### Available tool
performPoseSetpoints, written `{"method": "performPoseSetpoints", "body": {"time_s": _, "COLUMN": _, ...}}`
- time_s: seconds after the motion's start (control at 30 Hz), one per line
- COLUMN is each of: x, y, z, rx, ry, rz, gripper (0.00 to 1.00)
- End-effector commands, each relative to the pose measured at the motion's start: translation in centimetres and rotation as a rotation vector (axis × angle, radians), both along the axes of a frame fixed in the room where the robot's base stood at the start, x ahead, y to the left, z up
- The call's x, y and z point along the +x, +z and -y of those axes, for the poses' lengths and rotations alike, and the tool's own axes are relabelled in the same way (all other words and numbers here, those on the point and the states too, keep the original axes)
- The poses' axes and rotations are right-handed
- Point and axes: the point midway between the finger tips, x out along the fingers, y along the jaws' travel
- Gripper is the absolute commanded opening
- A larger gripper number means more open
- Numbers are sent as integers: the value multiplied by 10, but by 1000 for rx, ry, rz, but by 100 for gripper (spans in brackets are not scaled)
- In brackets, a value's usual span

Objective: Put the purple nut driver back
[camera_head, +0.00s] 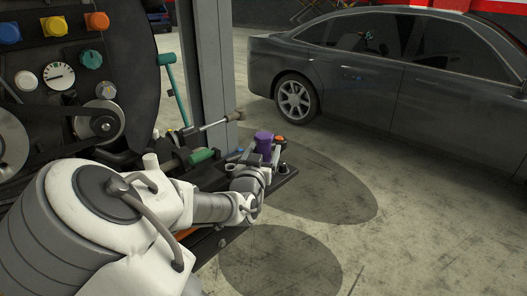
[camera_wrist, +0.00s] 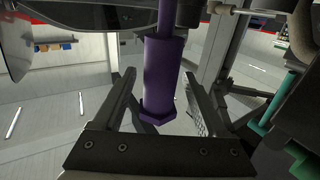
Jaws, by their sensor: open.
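The purple nut driver (camera_head: 264,141) stands at the tool shelf (camera_head: 283,184), its purple handle showing above my gripper in the head view. In the wrist view the purple nut driver (camera_wrist: 161,75) has a thick handle with a flared end and a thinner purple shaft running off the top edge. My gripper (camera_wrist: 159,78) is open, with one finger on each side of the handle. Gaps show between the handle and both fingers. In the head view my gripper (camera_head: 262,168) is at the shelf, just below the handle; its fingers are partly hidden. The shaft's lower end is hidden.
A green-handled tool (camera_head: 201,156) and a metal-shafted tool (camera_head: 208,124) lie left of the nut driver. An orange-topped item (camera_head: 280,140) stands close on its right. A teal hammer (camera_head: 172,85) hangs by the dark knob panel (camera_head: 75,50). A grey car (camera_head: 400,75) is behind.

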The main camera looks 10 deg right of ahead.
Motion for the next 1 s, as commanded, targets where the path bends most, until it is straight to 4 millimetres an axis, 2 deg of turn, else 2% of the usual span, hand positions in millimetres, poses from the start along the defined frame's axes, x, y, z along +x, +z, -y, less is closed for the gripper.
{"method": "performPoseSetpoints", "body": {"time_s": 0.17, "x": 0, "y": 2, "z": -1, "rx": -2, "ry": 2, "rz": 0, "gripper": 75}}
{"method": "performPoseSetpoints", "body": {"time_s": 0.27, "x": -11, "y": 3, "z": -7, "rx": 2, "ry": 3, "rz": 0, "gripper": 75}}
{"method": "performPoseSetpoints", "body": {"time_s": 0.9, "x": -130, "y": 0, "z": -63, "rx": -1, "ry": 6, "rz": -1, "gripper": 75}}
{"method": "performPoseSetpoints", "body": {"time_s": 1.0, "x": -142, "y": 3, "z": -66, "rx": -4, "ry": 1, "rz": -2, "gripper": 75}}
